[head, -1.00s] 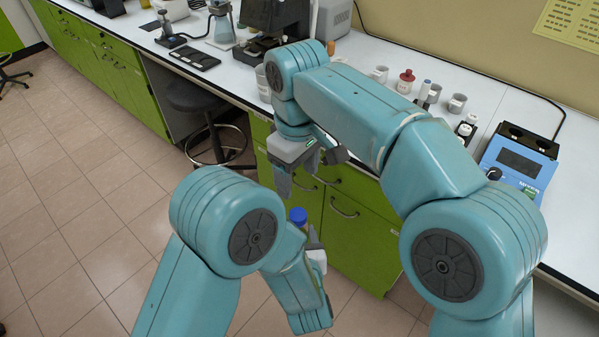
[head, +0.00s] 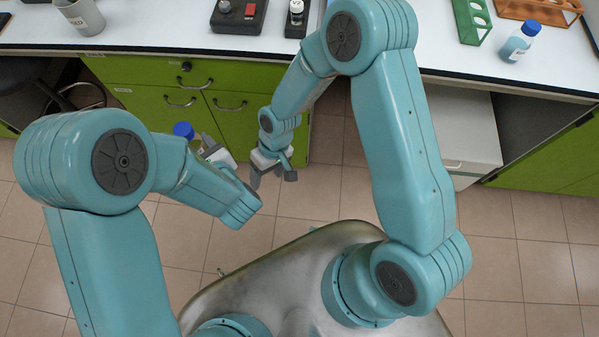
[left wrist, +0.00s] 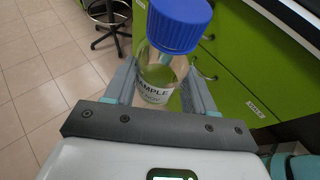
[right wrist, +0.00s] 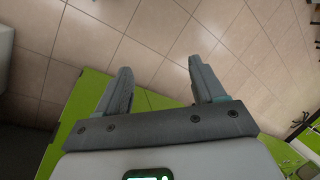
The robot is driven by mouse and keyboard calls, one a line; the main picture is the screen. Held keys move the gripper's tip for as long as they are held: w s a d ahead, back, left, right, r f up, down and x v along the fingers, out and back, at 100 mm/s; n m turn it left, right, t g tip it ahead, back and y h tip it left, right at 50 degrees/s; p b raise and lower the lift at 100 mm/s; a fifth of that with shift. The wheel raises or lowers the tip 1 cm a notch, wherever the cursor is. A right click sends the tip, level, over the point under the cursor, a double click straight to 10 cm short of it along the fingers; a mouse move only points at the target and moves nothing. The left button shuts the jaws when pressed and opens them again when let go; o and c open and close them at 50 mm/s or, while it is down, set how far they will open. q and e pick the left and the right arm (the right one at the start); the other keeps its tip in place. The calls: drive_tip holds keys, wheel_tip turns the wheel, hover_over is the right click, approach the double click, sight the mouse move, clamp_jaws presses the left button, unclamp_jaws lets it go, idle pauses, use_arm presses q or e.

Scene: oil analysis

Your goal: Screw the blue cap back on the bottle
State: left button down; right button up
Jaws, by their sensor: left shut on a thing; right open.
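The sample bottle (left wrist: 157,78) is clear with a white label, and my left gripper (left wrist: 160,92) is shut around its body. The blue cap (left wrist: 179,24) sits on top of the bottle's neck; how tightly it is threaded I cannot tell. In the head view the same cap (head: 184,130) shows just beyond my left gripper (head: 207,146), and the bottle's body is mostly hidden. My right gripper (head: 271,176) is open and empty, to the right of the bottle and apart from it. In the right wrist view nothing lies between its fingers (right wrist: 160,70).
Another bottle with a blue cap (head: 523,42) stands on the counter at right, by a green rack (head: 471,22). A grey mug (head: 82,16) and dark devices stand along the counter (head: 150,36). Green drawers (head: 150,72) are below it.

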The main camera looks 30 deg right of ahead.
drive_tip(key=s+d+f+m, duration=0.2)
drive_tip(key=s, duration=0.3)
drive_tip(key=s+d+f+m+t, duration=0.1)
drive_tip(key=s+f+m, duration=0.1)
drive_tip(key=s, duration=0.3)
drive_tip(key=shift+s+d+t+y, duration=0.3)
drive_tip(key=shift+s+d, duration=0.1)
